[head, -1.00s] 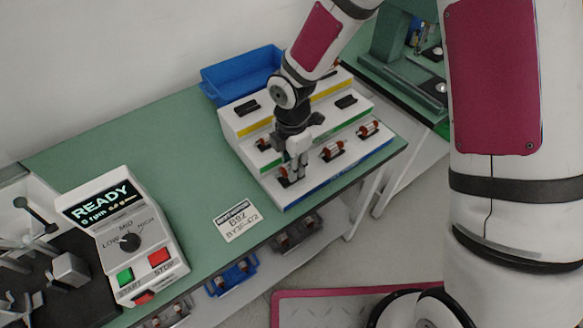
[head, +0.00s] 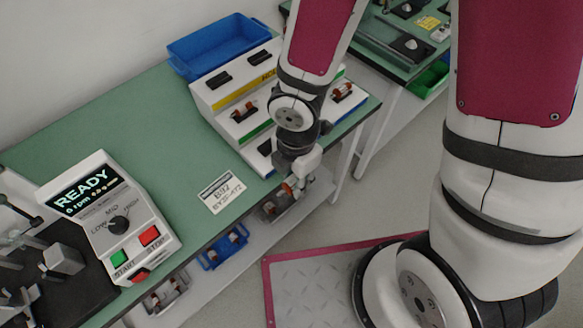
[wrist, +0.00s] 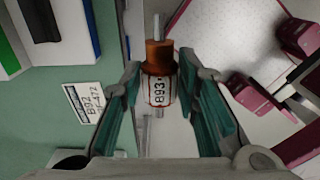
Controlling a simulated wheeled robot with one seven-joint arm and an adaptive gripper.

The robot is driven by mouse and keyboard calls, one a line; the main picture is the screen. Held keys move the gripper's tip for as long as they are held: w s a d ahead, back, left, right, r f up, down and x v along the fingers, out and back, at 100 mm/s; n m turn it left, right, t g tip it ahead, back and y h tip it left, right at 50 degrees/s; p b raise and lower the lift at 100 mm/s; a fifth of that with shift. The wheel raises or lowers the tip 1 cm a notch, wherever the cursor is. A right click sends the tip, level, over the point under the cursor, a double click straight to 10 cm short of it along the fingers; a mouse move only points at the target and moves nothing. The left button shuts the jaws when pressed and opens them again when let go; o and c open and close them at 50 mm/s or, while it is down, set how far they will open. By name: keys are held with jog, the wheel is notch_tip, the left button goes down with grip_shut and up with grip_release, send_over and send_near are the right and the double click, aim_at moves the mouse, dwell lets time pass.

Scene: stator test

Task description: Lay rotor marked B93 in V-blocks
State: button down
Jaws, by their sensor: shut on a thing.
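My gripper (head: 294,182) is shut on the rotor marked B93 (wrist: 160,88). The rotor has a copper-coloured end, a white label with the number and a metal shaft at each end. In the wrist view it sits between the two green finger pads (wrist: 205,112). In the head view the rotor's orange end (head: 287,189) shows under my gripper, near the table's front edge and right of the card. A dark test stand (head: 75,290) with metal fittings is at the left edge; I cannot make out which of its parts are V-blocks.
The stepped rack (head: 215,97) holds other rotors, partly behind my arm. A blue bin (head: 222,45) stands behind it. A card (head: 222,194) reading B92 lies on the green table (head: 110,120). A control box (head: 125,225) showing READY stands beside the test stand.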

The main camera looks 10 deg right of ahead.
jog(key=shift+s, duration=0.1)
dwell(0.3)
notch_tip(320, 180, up, 3)
jog(key=p, duration=0.3)
jog(key=shift+s+f, duration=0.1)
jog(key=shift+f, duration=0.05)
jog(key=shift+r+p, duration=1.15)
jog(key=shift+p, duration=0.15)
